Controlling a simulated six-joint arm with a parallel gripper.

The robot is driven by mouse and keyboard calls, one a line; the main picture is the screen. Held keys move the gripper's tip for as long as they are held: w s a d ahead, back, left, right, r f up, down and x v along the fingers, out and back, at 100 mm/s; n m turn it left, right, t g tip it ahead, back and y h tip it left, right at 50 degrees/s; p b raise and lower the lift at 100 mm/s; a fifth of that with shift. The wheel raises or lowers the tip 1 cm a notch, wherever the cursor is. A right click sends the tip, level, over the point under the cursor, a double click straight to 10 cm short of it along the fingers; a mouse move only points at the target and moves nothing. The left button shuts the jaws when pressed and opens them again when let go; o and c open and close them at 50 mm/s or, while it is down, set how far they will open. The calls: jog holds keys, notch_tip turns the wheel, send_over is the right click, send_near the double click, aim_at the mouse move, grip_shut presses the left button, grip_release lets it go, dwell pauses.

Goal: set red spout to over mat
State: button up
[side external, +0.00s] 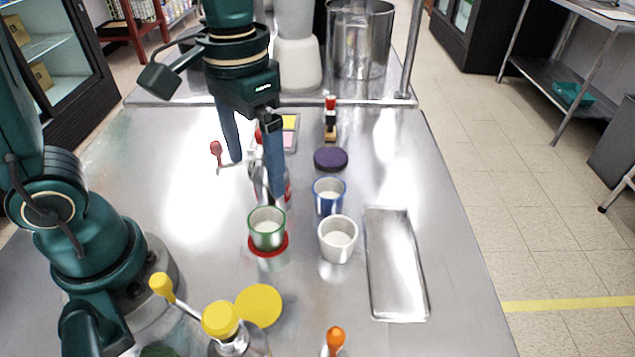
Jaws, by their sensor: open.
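A red spout knob (215,147) on a thin arm points left from a dispenser that is mostly hidden behind my gripper's fingers. My gripper (256,178) points down over that dispenser, open, with the red knob just left of its left finger. I cannot tell whether the fingers touch the dispenser. A red round mat (268,251) lies in front of it with a green-rimmed cup (267,228) on it. The task does not say which mat.
A blue cup (329,197) and a white cup (338,239) stand right of the green one. A shallow metal tray (397,265) lies further right. A yellow-topped dispenser (221,320) and an orange knob (336,338) are at the front. A red-topped object (331,118) stands behind.

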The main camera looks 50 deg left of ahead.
jog(key=shift+r, duration=0.2)
jog(key=c, duration=0.7)
notch_tip(320, 180, up, 10)
jog(key=shift+f, duration=0.1)
jog(key=shift+c, duration=0.2)
jog(key=n, duration=0.5)
send_over(215, 143)
notch_tip(215, 143, down, 4)
jog(key=shift+r, duration=0.2)
jog(key=shift+f, duration=3.25)
grip_shut()
